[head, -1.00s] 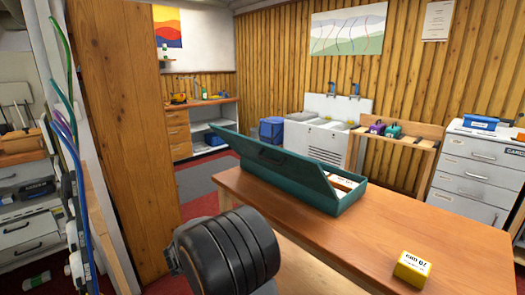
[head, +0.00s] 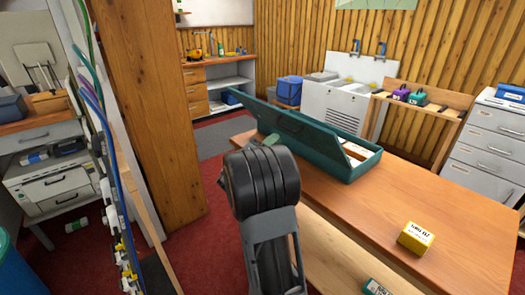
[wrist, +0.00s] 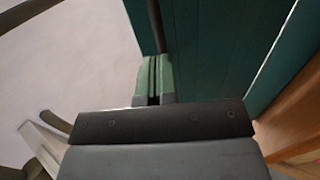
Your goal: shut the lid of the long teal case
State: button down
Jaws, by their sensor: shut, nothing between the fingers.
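The long teal case (head: 350,168) stands on the wooden bench at its far left end. Its lid (head: 290,127) is raised and tilted open toward the left. White and orange boxes (head: 358,152) show inside. My gripper (head: 270,140) is just left of the lid's outer side, partly hidden by my wrist. In the wrist view, the green fingertips of my gripper (wrist: 153,78) are together and empty. The teal lid (wrist: 220,50) fills the right of that view, close beside the fingers. I cannot tell whether they touch it.
The wooden bench (head: 400,205) is mostly clear. A yellow box (head: 415,237) lies near its front edge, and a green box (head: 376,288) is lower, below that edge. A wooden post (head: 140,100) stands to the left. Red floor (head: 210,245) is open between post and bench.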

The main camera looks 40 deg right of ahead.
jog(key=shift+x, duration=1.6)
jog(key=shift+r, duration=0.1)
